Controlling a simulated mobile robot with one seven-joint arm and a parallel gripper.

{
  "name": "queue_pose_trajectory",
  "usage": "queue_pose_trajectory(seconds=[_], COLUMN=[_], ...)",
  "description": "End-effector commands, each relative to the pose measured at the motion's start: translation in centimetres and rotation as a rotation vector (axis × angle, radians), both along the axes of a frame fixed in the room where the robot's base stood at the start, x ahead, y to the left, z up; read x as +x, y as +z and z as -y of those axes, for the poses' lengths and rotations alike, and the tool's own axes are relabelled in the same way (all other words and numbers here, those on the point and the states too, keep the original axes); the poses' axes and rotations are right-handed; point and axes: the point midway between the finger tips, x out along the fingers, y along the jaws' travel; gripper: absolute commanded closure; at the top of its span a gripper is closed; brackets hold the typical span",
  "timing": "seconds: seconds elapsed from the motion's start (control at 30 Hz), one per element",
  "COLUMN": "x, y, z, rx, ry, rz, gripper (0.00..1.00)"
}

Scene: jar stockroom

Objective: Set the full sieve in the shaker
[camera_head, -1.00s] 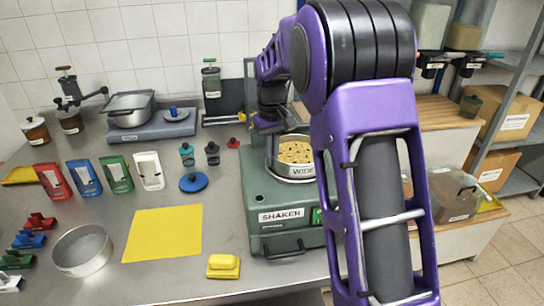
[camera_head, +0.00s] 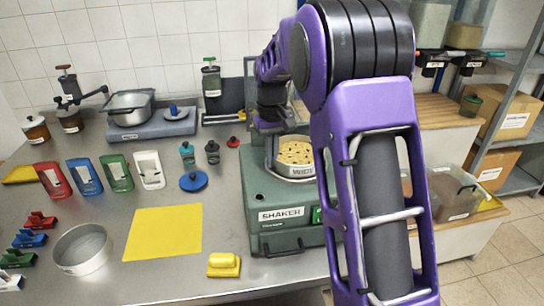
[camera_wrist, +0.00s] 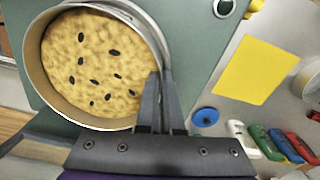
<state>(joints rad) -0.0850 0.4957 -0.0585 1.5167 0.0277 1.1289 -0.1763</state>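The full sieve (camera_head: 295,153), a round metal sieve of yellow grain with dark bits, is over the top of the green shaker (camera_head: 283,218). In the wrist view the full sieve (camera_wrist: 95,62) fills the upper left, above the shaker's green top (camera_wrist: 195,60). My gripper (camera_wrist: 160,90) is shut on its rim, one finger inside the wall and one outside. I cannot tell whether the sieve rests on the shaker or hangs just above it. In the head view my arm hides the shaker's right side and the fingers are hardly visible.
An empty sieve (camera_head: 83,249), a yellow mat (camera_head: 163,232) and a yellow block (camera_head: 223,265) lie on the steel counter left of the shaker. A scale (camera_head: 150,130) stands at the back.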

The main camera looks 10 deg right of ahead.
Motion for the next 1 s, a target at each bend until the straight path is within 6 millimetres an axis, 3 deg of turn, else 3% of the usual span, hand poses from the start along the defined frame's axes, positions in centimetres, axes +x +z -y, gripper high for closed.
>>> queue_pose_trajectory(seconds=[0.2, 0.3, 0.57, 1.0], x=[0.0, 0.0, 0.0, 0.0], y=[-0.4, -0.3, -0.4, 2.8], z=[0.0, 0.0, 0.0, 0.0], rx=[-0.001, -0.001, 0.001, 0.0], ry=[0.0, 0.0, 0.0, 0.0], rz=[0.002, 0.002, -0.002, 0.001], gripper=[1.0, 0.84, 0.84, 0.84])
